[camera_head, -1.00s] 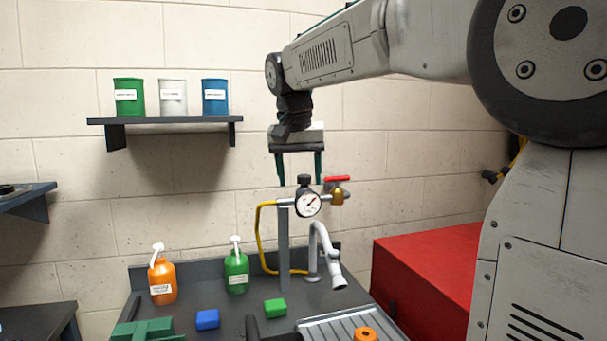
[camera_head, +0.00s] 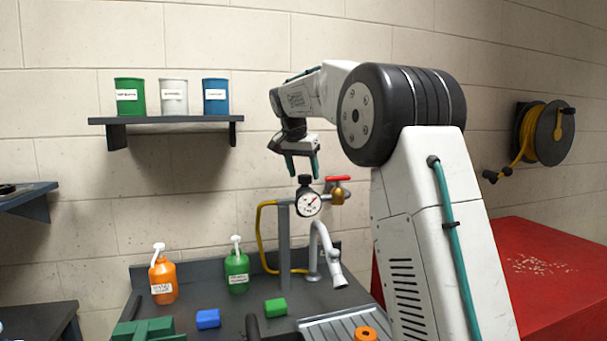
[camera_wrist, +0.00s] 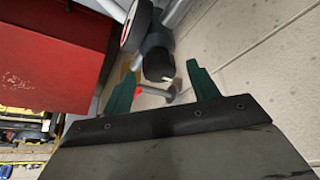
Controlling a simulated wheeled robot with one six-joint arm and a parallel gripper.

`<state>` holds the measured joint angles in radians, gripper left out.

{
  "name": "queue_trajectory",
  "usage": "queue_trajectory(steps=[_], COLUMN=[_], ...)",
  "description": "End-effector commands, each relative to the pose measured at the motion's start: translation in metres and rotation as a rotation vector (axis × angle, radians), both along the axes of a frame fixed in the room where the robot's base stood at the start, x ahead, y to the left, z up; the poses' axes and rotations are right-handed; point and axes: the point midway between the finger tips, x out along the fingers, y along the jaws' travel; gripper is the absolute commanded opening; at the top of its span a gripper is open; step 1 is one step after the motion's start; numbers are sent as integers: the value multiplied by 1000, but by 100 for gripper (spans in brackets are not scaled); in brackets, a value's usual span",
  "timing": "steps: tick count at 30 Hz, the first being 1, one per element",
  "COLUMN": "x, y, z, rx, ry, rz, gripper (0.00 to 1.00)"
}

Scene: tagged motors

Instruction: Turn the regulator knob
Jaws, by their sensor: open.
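The regulator's black knob (camera_head: 304,181) sits on top of a round white gauge (camera_head: 308,204) on a grey post behind the bench. A brass valve with a red handle (camera_head: 338,179) is to its right. My gripper (camera_head: 302,172) is open, with green fingers pointing down, tilted, close above the knob in the head view. In the wrist view the black knob (camera_wrist: 158,64) shows just beyond and between the open fingertips (camera_wrist: 163,74), and the gauge (camera_wrist: 136,26) is seen edge-on. The fingers do not appear closed on anything; exact contact cannot be told.
The bench (camera_head: 232,315) holds an orange bottle (camera_head: 163,279), a green bottle (camera_head: 237,271), a blue block (camera_head: 208,319) and a green block (camera_head: 275,308). A white faucet (camera_head: 325,250) stands right of the post. A red cabinet (camera_head: 540,270) is at right. A shelf (camera_head: 165,120) holds cans.

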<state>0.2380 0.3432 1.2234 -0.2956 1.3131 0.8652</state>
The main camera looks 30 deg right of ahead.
Motion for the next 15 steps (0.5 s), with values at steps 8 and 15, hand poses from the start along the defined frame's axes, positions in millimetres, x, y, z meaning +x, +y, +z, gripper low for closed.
queue_trajectory(steps=[8,15], x=[2,2], y=[-4,-4], z=[-11,-10], rx=[0,0], ry=[0,0], rz=[0,0], gripper=[59,32])
